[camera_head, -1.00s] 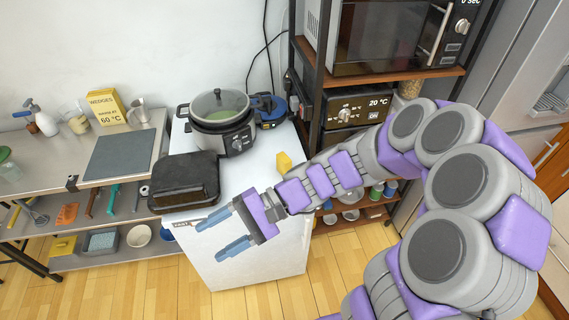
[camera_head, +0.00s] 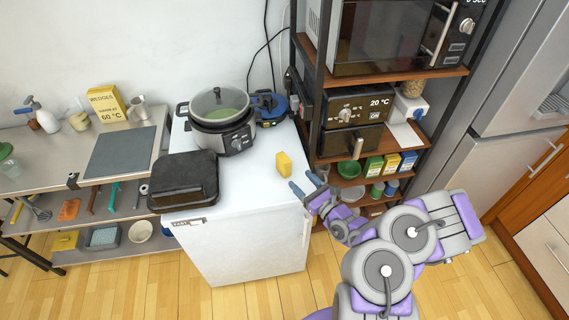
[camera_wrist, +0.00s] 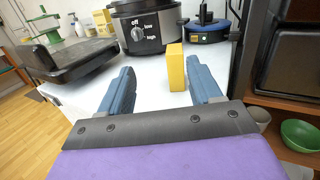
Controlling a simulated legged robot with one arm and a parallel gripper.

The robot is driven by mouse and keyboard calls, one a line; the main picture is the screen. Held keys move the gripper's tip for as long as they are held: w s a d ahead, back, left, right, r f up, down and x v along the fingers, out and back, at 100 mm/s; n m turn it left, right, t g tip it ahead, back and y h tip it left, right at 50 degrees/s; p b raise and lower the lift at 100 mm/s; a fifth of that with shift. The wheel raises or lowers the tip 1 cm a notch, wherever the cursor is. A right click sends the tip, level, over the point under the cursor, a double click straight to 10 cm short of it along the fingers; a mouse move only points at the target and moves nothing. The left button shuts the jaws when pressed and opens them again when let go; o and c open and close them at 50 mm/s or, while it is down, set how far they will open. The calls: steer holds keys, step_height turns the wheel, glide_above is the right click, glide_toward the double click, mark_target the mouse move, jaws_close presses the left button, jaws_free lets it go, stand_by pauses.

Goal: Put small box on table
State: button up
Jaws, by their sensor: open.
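A small yellow box (camera_head: 283,164) stands upright on the white top of a cabinet (camera_head: 262,172). My gripper (camera_head: 305,184) is at the cabinet's right edge, to the right of the box and apart from it. Its two blue fingers are spread with nothing between them. In the wrist view, the yellow box (camera_wrist: 176,66) stands ahead of my gripper (camera_wrist: 160,76), within the gap between the fingers and nearer the right one. A metal table (camera_head: 77,148) stands at the far left.
A black lidded pan (camera_head: 184,181) and a multicooker (camera_head: 221,122) stand on the cabinet, left of and behind the box. A shelf rack (camera_head: 316,95) with ovens and several small boxes rises at the right.

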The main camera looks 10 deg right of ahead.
mark_target(289, 165)
steer(key=d+f+h, duration=0.1)
steer(key=d+f+m, duration=0.1)
steer(key=f, duration=0.1)
steer(key=shift+d+f+m+h, duration=0.1)
steer(key=shift+d+m+h, duration=0.1)
steer(key=shift+m+h, duration=0.15)
steer(key=b+x, duration=0.3)
steer(key=x, duration=0.8)
steer(key=shift+a+b, duration=0.2)
steer(key=shift+b, duration=0.15)
steer(key=shift+a+b+x, duration=0.15)
steer(key=shift+b+x, duration=0.35)
steer(key=shift+x, duration=1)
steer(key=shift+a+b+x, duration=0.2)
steer(key=shift+b+x, duration=0.3)
steer(key=shift+x, duration=0.95)
steer(key=shift+s+r, duration=0.2)
steer(key=shift+r, duration=0.05)
jaws_close()
steer(key=shift+r, duration=0.1)
